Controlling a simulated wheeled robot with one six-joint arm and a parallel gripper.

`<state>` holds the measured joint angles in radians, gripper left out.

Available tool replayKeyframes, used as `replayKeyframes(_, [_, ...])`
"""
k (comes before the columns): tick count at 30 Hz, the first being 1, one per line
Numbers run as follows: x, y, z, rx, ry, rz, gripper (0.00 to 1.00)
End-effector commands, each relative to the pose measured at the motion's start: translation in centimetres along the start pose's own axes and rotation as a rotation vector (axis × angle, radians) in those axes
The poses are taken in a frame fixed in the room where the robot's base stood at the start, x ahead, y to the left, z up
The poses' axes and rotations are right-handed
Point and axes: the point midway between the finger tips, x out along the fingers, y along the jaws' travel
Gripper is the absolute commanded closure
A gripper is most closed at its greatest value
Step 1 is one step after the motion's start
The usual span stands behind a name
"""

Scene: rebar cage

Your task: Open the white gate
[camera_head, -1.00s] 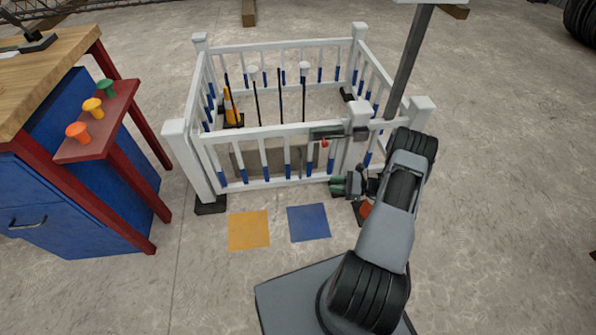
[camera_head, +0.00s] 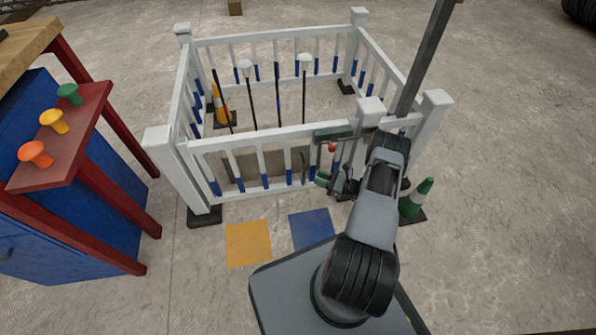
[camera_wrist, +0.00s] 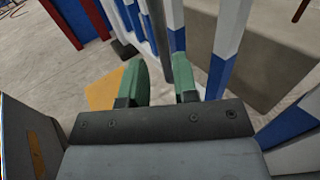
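The white gate (camera_head: 247,138) is the front panel of a white fenced pen, with blue-tipped pickets. It stands in line between the left post (camera_head: 172,165) and the right post (camera_head: 369,112), apparently closed. A grey-green latch bar (camera_head: 333,134) with a red knob (camera_head: 332,148) lies across its right end. A dark upright handle (camera_head: 303,166) shows on the gate; a grey bar, probably this handle, shows in the wrist view (camera_wrist: 182,72). My gripper (camera_head: 324,180) is low in front of the gate's right end. Its green fingers (camera_wrist: 161,85) are apart; the bar stands beyond the right finger, contact unclear.
Yellow (camera_head: 248,242) and blue (camera_head: 311,229) floor squares lie before the gate. A red-and-blue bench (camera_head: 80,200) stands left. Thin poles (camera_head: 278,95) and an orange cone (camera_head: 220,105) are inside the pen.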

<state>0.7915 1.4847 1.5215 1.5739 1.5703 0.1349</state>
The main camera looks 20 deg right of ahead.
Motion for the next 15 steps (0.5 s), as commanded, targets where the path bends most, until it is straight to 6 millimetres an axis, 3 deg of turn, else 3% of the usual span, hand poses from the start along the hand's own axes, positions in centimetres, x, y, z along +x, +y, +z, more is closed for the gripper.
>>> replayKeyframes(9, [5.9, 0.1, -0.2, -0.001, 0.000, 0.002, 0.73])
replayKeyframes(15, [8.3, 0.1, -0.1, 0.000, 0.000, 0.002, 0.73])
